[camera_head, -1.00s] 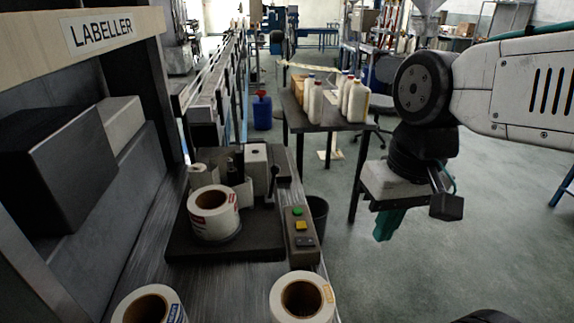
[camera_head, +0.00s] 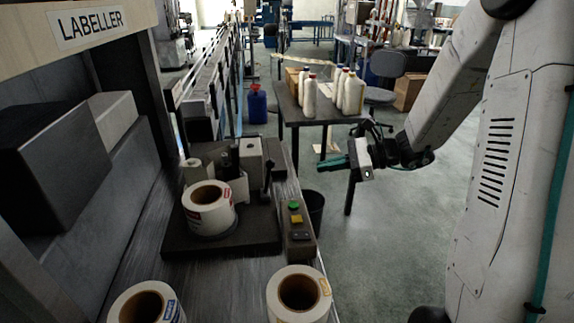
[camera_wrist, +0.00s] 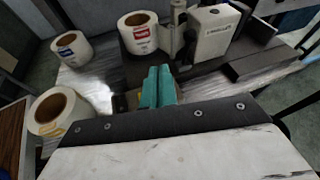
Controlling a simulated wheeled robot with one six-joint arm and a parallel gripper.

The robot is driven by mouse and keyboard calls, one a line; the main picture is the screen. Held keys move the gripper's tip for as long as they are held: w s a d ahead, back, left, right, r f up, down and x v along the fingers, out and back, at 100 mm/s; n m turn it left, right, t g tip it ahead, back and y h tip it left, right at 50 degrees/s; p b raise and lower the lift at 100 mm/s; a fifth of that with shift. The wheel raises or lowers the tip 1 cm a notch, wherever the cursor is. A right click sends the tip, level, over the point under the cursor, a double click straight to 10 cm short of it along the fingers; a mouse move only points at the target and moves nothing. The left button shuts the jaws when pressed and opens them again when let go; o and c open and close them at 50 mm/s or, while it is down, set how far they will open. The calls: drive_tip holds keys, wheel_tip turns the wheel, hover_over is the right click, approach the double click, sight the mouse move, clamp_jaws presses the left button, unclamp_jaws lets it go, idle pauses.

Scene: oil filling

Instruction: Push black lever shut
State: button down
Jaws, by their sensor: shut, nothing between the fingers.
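The black lever (camera_head: 268,172) stands roughly upright at the right side of the white box (camera_head: 250,157) on the labeller's dark base plate. In the wrist view a dark part that looks like the lever (camera_wrist: 243,14) shows beside the white box (camera_wrist: 213,30), near the top edge. My gripper (camera_head: 326,164) has teal fingers pointing left toward the labeller. It is to the right of the lever, with a clear gap between them. In the wrist view the two fingers (camera_wrist: 158,72) lie together with nothing between them.
A label roll (camera_head: 208,207) sits on the base plate, and two more rolls (camera_head: 299,292) (camera_head: 147,303) stand nearer. A button box (camera_head: 297,228) is on the machine's right edge. A table (camera_head: 322,117) with several bottles stands behind. Open floor lies right of the machine.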

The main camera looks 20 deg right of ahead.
drive_tip(key=w+d+f+m+t, duration=0.2)
drive_tip(key=d+m, duration=0.1)
approach(267, 178)
wheel_tip(267, 178, up, 3)
drive_tip(key=w+a, duration=0.2)
drive_tip(key=shift+w+a+f+t, duration=0.15)
drive_tip(key=shift+w+a+t, duration=0.15)
drive_tip(key=shift+w+a, duration=0.15)
drive_tip(key=shift+d, duration=0.1)
